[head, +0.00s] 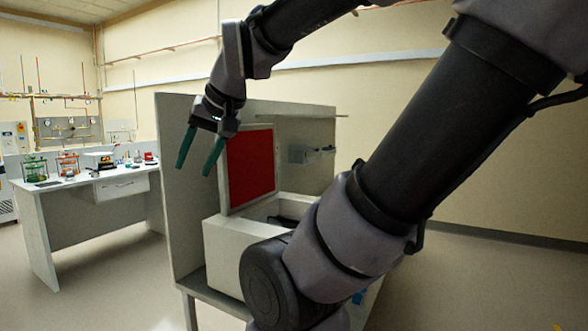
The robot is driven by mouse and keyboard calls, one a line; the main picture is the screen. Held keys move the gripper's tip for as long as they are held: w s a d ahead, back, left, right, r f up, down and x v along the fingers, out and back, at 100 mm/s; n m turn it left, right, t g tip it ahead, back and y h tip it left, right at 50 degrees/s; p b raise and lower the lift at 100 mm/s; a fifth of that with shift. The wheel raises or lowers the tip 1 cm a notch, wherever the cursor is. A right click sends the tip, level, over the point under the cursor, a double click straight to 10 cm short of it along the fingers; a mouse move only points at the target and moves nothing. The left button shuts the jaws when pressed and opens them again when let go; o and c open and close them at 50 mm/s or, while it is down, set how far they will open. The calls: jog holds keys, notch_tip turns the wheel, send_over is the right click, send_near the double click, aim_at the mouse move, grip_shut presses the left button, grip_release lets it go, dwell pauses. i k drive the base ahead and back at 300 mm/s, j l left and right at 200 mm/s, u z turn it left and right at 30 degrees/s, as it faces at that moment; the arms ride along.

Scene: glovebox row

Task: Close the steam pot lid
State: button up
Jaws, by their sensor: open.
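The steam pot looks to be the pale box (225,245) standing on the grey bench, its near right part hidden by my arm. Its lid (250,167), a panel with a red inner face and pale rim, stands raised nearly upright at the box's left side. Part of the box's open top shows, with a dark thing inside that I cannot make out. My gripper (196,160) is open and empty, with its green fingers pointing down. In the picture it is just left of the lid's upper edge; I cannot tell whether it touches the lid.
A grey bench with upright side panels (178,190) surrounds the box. A small grey bracket (303,154) is on the panel behind. A white table (80,186) with lab apparatus stands at the left. The floor (120,275) between is clear.

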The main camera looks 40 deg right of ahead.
aim_at(247, 165)
jog(key=i+j+z, duration=0.25)
jog(key=z, duration=0.25)
jog(key=i+j+z, duration=0.35)
jog(key=z, duration=0.15)
jog(key=i+j+z, duration=0.2)
jog(key=j+z, duration=0.7)
jog(key=j, duration=0.5)
jog(key=j+z, duration=0.45)
jog(key=j, duration=0.45)
jog(key=k+j, duration=0.15)
jog(key=k, duration=0.5)
